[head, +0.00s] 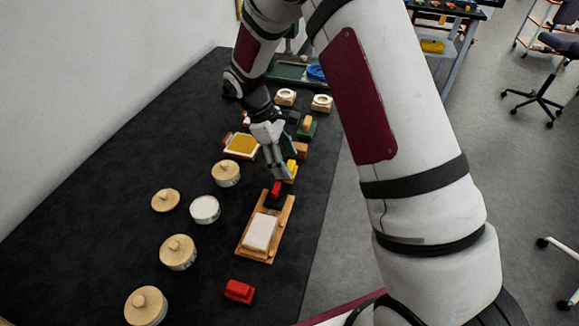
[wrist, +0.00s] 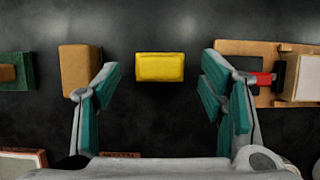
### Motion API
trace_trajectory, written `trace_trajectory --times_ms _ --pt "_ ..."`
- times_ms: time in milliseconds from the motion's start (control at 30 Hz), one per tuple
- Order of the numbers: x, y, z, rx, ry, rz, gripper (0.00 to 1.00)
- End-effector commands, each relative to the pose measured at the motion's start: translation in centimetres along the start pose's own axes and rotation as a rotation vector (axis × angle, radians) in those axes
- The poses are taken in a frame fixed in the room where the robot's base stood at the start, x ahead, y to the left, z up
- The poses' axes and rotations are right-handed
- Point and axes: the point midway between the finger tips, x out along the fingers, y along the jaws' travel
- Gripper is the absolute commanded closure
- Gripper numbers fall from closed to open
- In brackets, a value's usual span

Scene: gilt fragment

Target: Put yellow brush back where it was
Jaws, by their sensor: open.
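The yellow brush (head: 292,166) lies on the dark table, partly hidden by my gripper in the head view. In the wrist view the yellow brush (wrist: 160,67) is a small block lying just ahead of my gripper (wrist: 160,92), roughly centred in the gap between the fingers. My gripper (head: 279,174) is open and empty, with its fingers pointing down close to the brush. I cannot tell whether a finger touches it.
A brown block (wrist: 80,70) lies close left of the brush in the wrist view. A wooden tray (head: 244,250) with a white block (head: 261,231) and a red-and-black item (head: 275,192) is on the other side. Lidded round pots (head: 178,251), a yellow-topped box (head: 241,146) and a red block (head: 239,290) stand around.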

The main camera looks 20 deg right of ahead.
Motion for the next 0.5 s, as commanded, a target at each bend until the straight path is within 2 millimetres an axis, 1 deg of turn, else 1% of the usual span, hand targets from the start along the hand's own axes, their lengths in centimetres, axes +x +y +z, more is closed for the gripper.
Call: trace_trajectory --times_ms 33,100,300,400,500 --pt "-1.1 0.1 -0.1 0.000 0.003 0.004 0.36" --pt "-2.7 0.1 -0.2 0.000 0.004 0.004 0.36" --pt "-6.4 0.1 -0.1 0.000 0.003 0.003 0.36" --pt "-7.7 0.1 -0.1 0.001 0.001 0.002 0.36" --pt "-8.6 0.0 0.0 0.001 0.001 0.001 0.36"
